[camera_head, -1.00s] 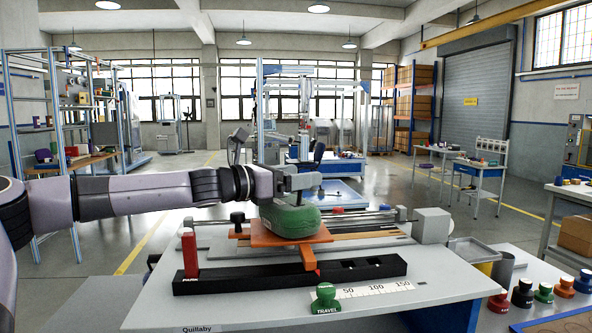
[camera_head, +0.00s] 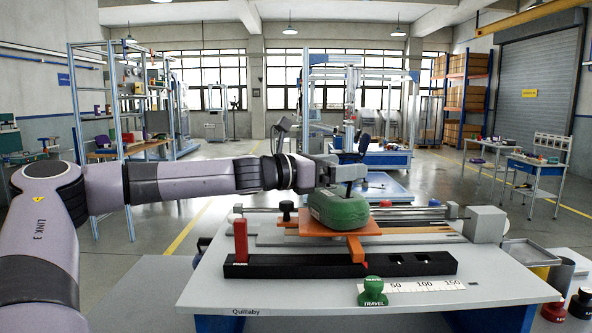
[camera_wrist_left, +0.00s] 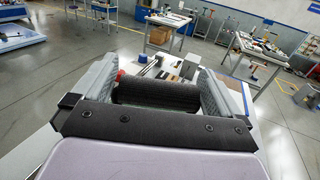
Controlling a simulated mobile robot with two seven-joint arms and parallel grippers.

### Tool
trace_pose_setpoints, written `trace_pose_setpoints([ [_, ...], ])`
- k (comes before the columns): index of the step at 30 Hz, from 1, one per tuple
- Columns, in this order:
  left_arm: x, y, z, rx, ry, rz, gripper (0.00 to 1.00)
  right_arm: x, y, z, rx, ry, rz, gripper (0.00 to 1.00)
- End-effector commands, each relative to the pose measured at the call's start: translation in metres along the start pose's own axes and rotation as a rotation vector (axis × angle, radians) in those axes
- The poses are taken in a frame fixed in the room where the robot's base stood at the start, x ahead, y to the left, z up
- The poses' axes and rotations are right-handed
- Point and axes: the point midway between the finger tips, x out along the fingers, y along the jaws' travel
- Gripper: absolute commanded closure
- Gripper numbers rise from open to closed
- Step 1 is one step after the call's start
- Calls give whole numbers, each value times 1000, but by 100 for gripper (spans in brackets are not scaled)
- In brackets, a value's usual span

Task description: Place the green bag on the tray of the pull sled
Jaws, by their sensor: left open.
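The green bag (camera_head: 338,211) rests on the orange tray (camera_head: 390,228) of the pull sled on the grey bench. In the left wrist view the two grey fingers (camera_wrist_left: 157,92) stand wide apart, so the gripper is open. A dark ribbed cylinder (camera_wrist_left: 155,95) spans the space between them, perhaps the bag's handle; I cannot tell whether the fingers touch it. The bag's green body is not clear in that view. My right gripper is out of view.
A black slotted bar (camera_head: 330,267) with a red PARK post (camera_head: 240,241) lies in front of the sled. A green TRAVEL knob (camera_head: 373,291) stands by a white scale (camera_head: 425,285). A grey block (camera_head: 485,224) is at the bench's right.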

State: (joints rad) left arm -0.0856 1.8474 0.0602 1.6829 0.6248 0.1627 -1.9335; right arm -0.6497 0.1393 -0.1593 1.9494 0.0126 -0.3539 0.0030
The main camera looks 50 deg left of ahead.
Motion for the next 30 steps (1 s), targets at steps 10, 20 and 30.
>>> trace_pose_setpoints([
  [10, -16, -2, 0, -3, -5, -5, 0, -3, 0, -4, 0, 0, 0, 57],
  [20, -33, -3, 0, 2, -3, -6, 0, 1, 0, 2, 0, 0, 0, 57],
  [30, -58, -2, -3, 3, -3, -5, 0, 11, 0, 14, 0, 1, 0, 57],
])
